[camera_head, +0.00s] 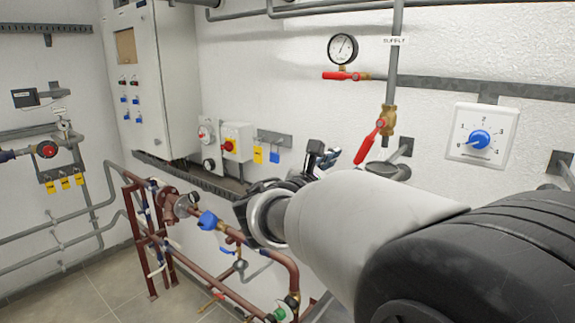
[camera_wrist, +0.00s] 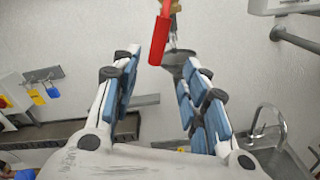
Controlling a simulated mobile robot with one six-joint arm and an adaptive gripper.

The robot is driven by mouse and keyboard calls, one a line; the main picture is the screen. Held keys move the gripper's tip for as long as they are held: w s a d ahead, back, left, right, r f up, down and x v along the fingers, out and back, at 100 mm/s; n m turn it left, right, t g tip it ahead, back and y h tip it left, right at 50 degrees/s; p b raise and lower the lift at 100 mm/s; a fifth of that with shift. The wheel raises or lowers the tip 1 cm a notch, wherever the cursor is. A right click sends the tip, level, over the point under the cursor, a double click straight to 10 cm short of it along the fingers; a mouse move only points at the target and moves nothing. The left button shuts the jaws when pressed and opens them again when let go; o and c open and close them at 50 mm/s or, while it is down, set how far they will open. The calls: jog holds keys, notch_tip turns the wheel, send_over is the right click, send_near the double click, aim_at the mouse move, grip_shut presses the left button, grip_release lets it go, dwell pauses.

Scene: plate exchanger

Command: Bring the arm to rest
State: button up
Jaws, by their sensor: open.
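My gripper (camera_wrist: 160,95) is open and empty in the wrist view, its two blue-padded fingers standing apart. Between and beyond the fingertips hangs a red valve handle (camera_wrist: 160,38); I cannot tell the exact gap. In the head view my arm reaches from the lower right toward the wall, and the gripper (camera_head: 318,158) shows small beyond the wrist. The red lever (camera_head: 368,145) of the brass valve on the supply pipe is just right of it. Part of the gripper is hidden behind my arm.
A pressure gauge (camera_head: 342,49) and another red lever (camera_head: 342,76) are above. A dial with a blue knob (camera_head: 480,140) is on the right wall. Brown pipework (camera_head: 225,280) stands below left of my arm. A grey cabinet (camera_head: 160,75) hangs at the left. A sink tap (camera_wrist: 268,120) is at the right.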

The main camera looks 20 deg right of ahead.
jog(key=s+d+f+m+g+y+b, duration=0.2)
jog(key=s+f+m+g+y+b, duration=0.5)
jog(key=s+f, duration=1.1)
jog(key=s+a+f+m+y+b, duration=0.7)
jog(key=s+a+f+m, duration=0.7)
jog(key=f, duration=0.4)
jog(key=shift+s+a+t+b, duration=0.2)
jog(key=shift+a+t+b, duration=0.1)
jog(key=shift+a+b, duration=0.35)
